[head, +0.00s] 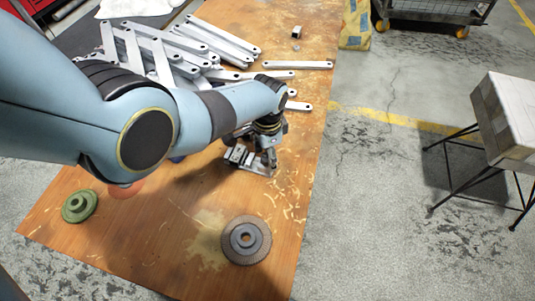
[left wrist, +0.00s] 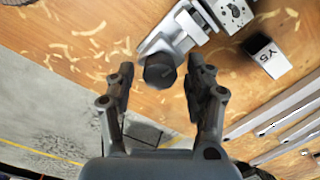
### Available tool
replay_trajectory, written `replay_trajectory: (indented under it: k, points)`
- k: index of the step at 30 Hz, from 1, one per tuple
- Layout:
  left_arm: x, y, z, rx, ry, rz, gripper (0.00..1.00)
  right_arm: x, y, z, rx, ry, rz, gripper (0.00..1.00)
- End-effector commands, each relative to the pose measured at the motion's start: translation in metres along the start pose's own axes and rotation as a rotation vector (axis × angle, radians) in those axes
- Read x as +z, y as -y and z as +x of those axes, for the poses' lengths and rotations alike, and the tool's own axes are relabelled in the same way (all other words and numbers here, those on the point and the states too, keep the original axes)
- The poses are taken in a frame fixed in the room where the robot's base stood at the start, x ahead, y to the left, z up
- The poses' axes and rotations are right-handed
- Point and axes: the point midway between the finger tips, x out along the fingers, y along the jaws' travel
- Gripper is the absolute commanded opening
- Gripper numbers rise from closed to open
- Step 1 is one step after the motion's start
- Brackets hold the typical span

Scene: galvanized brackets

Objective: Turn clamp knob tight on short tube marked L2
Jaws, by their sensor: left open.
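A grey metal clamp fixture (head: 240,156) sits on the wooden table, partly hidden by my left arm. In the left wrist view, the metal clamp (left wrist: 182,32) carries a round dark knob (left wrist: 160,71) on its near end. My left gripper (left wrist: 163,78) is open, with its two fingers apart on either side of the knob. I cannot tell whether they touch it. In the head view, the left gripper (head: 268,146) is low at the fixture's right side. No L2 mark is readable. My right gripper is out of view.
Several flat metal bars (head: 170,48) are piled at the back of the wooden table (head: 150,245). A grey disc (head: 246,240) and a green disc (head: 79,206) lie in front. Wood shavings are scattered about. A carton on a wire stand (head: 508,115) is at the right.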

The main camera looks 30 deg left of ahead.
Motion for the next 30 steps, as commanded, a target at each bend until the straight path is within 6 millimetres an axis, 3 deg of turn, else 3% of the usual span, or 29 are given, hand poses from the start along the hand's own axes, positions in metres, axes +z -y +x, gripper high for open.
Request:
replay_trajectory:
  k: [18,30]
  points:
    - [-0.0001,0.0003,-0.0003,0.000,0.000,-0.862,0.54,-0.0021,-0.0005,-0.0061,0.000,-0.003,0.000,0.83]
    - [0.0001,0.0001,-0.0006,0.000,-0.001,-0.914,0.54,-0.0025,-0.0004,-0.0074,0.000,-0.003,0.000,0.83]
